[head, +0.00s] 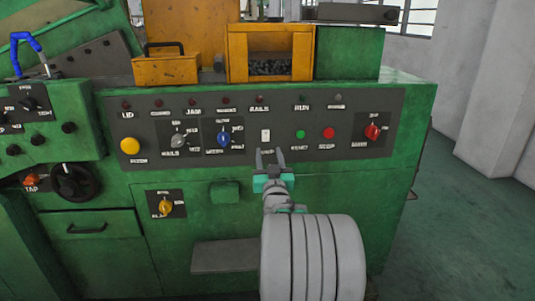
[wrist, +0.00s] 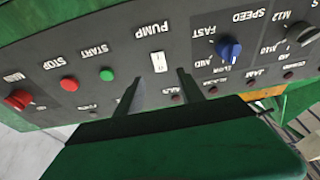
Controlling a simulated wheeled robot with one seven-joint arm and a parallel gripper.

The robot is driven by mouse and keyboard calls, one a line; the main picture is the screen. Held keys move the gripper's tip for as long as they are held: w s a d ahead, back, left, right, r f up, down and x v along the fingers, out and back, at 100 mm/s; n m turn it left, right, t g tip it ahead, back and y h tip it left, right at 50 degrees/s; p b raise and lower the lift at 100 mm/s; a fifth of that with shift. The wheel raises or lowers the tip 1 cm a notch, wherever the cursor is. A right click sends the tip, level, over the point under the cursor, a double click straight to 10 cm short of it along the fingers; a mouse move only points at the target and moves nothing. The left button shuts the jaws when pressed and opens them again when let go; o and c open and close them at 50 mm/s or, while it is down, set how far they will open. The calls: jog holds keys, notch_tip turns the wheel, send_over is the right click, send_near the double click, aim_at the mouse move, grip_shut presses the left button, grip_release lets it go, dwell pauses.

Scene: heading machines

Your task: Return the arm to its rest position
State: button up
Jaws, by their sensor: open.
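My gripper (head: 268,158) is open and empty in front of the dark control panel (head: 210,155) of the green machine, just below a white rocker switch (head: 265,135). In the wrist view its two fingers (wrist: 160,90) show apart, with the switch, labelled PUMP, (wrist: 158,63) beyond and between them. I cannot tell whether a fingertip touches the panel. My arm reaches up from the bottom of the head view and hides part of the machine's lower front.
A green start button (head: 300,134), red stop button (head: 328,133), blue knob (head: 223,139) and red knob (head: 372,131) surround the switch. A grey ledge (head: 225,256) juts out low on the left. Open floor (head: 465,230) lies right of the machine.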

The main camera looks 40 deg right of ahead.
jog(key=w+a+r+n+g+y+p, duration=0.2)
jog(key=a+n+g+y+p, duration=0.25)
jog(key=a+y+p, duration=1.25)
jog(key=s+a+n+g+h+p, duration=0.2)
jog(key=s+a+g+h, duration=0.3)
jog(key=s+a, duration=1.5)
jog(key=s+g, duration=0.2)
jog(key=g, duration=0.2)
jog(key=shift+s+a+f+g, duration=0.2)
jog(key=shift+a+g, duration=0.15)
jog(key=shift+a, duration=0.05)
